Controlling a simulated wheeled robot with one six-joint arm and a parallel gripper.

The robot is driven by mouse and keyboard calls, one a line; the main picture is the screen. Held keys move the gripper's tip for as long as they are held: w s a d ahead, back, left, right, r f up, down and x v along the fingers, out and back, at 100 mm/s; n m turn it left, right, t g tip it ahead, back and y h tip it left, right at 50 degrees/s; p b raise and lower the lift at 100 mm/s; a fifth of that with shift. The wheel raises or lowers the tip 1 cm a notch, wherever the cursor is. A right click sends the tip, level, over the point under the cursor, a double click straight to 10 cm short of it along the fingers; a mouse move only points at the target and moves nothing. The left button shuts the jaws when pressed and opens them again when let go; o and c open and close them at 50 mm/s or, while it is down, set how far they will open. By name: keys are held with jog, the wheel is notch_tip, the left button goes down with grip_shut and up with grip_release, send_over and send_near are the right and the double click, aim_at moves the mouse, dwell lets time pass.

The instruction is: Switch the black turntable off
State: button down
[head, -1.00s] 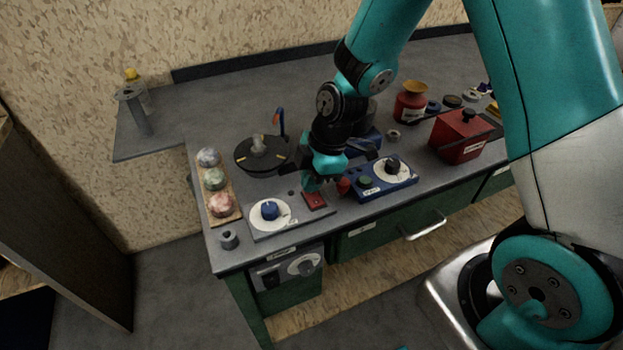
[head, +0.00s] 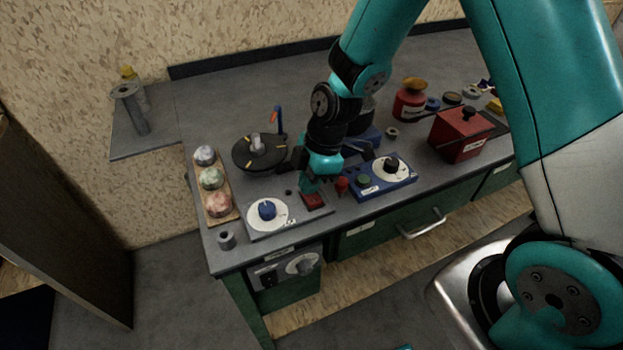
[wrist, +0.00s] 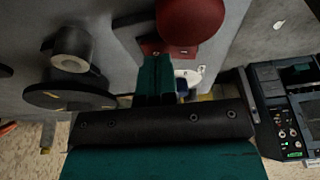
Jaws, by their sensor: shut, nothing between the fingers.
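The black turntable (head: 252,160) is a dark round disc with small yellow marks and a grey cylinder at its centre. It also shows in the wrist view (wrist: 62,98). In front of it lies a grey panel (head: 290,222) with a blue knob (head: 267,209) on a white dial and a red switch (head: 314,201) at its right. The red switch shows just beyond my fingertips in the wrist view (wrist: 152,48). My gripper (head: 308,188) is shut and empty, fingers pointing down at the switch. I cannot tell whether they touch it or which way it is set.
A red round-topped knob (head: 342,184) stands close right of my gripper, beside a blue panel (head: 385,187) with a black knob. A wooden tray (head: 228,213) with several stones is at the left. A red box (head: 459,137) and red jar (head: 409,104) stand farther right.

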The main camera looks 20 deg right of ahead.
jog(key=shift+s+r, duration=0.2)
jog(key=shift+s, duration=0.5)
jog(key=shift+r, duration=0.1)
jog(key=shift+r+p, duration=0.4)
jog(key=shift+p, duration=0.1)
jog(key=w+a+p+v, duration=0.1)
jog(key=w+v, duration=0.1)
jog(key=v, duration=1)
jog(key=shift+r, duration=0.45)
jog(key=shift+d, duration=0.1)
jog(key=s+a+r+m, duration=0.2)
jog(key=s+r+m, duration=0.3)
jog(key=s, duration=0.4)
jog(key=s+a+r+m, duration=0.2)
jog(key=s+r+m, duration=0.3)
jog(key=s, duration=0.5)
jog(key=shift+s+m+y, duration=0.25)
jog(key=shift+m+y, duration=0.15)
jog(key=shift+m, duration=0.3)
jog(key=shift+r, duration=0.1)
